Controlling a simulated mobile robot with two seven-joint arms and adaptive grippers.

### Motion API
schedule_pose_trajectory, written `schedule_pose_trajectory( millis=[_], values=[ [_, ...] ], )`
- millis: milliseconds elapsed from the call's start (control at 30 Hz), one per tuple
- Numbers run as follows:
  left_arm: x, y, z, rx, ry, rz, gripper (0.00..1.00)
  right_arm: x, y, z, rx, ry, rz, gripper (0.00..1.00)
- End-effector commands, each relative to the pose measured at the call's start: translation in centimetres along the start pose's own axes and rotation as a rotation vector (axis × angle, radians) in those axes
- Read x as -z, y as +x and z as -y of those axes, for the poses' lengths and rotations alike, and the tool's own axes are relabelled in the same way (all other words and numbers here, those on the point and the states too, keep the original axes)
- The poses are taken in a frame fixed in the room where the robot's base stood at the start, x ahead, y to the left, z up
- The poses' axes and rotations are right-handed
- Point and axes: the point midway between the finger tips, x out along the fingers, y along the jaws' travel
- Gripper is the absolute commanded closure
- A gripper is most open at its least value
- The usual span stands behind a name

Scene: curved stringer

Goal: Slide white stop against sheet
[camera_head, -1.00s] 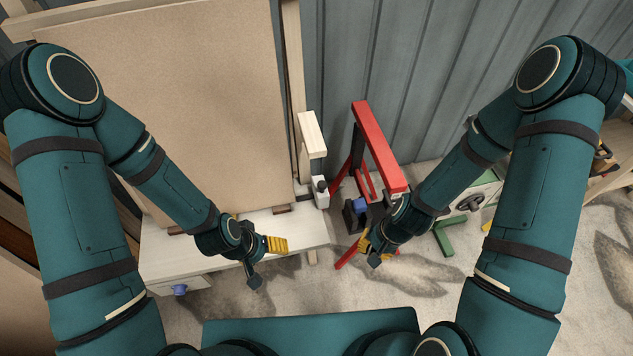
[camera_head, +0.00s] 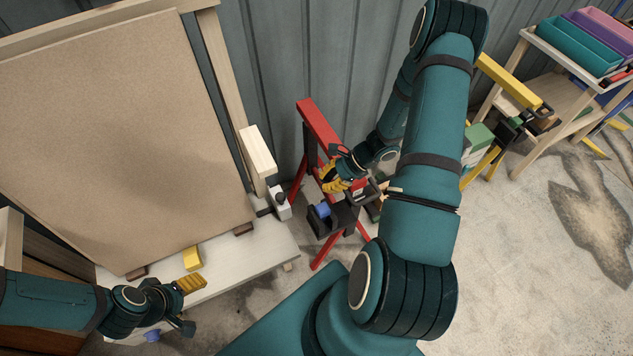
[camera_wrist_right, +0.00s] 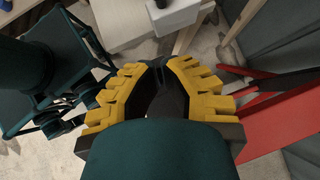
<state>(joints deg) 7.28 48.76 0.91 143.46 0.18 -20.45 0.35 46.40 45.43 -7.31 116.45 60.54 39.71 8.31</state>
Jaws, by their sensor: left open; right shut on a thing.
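The sheet (camera_head: 110,140) is a large tan panel leaning upright on a white ledge (camera_head: 245,262). The white stop (camera_head: 282,204), a small block with a dark knob, sits at the ledge's right end, right of the sheet with a gap between them. In the right wrist view the white stop (camera_wrist_right: 178,16) is at the top, beyond the fingers. My right gripper (camera_head: 334,176) is right of the stop, by the red stand; it is shut on a dark thing (camera_wrist_right: 165,95), hardly distinguishable between its yellow pads. My left gripper (camera_head: 192,303) is open and empty, low in front of the ledge.
A red stand (camera_head: 318,125) carries a black clamp-like part with a blue knob (camera_head: 322,210). A yellow block (camera_head: 192,259) sits on the ledge by the sheet's lower edge. A wooden post (camera_head: 257,152) rises behind the stop.

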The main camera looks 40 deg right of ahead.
Motion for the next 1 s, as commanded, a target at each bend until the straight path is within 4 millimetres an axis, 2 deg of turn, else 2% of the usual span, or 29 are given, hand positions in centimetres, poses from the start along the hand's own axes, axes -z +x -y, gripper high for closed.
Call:
schedule_pose_trajectory(
  millis=[100, 400, 633, 1000],
  values=[
    [-0.2, 0.5, 0.2, 0.000, 0.001, 0.004, 0.30, 0.1, 2.6, -0.1, -0.005, -0.001, 0.002, 1.00],
    [-0.6, 1.3, 0.5, -0.001, 0.003, 0.012, 0.30, -0.2, 8.2, -0.1, -0.004, -0.002, 0.001, 1.00],
    [-0.7, 1.4, 0.6, -0.001, 0.004, 0.014, 0.30, -2.3, 10.0, -0.1, -0.003, -0.003, -0.001, 1.00],
    [-0.7, 1.4, 0.6, -0.001, 0.004, 0.015, 0.30, -2.8, 10.5, -0.1, -0.003, -0.002, -0.002, 1.00]
  ],
)
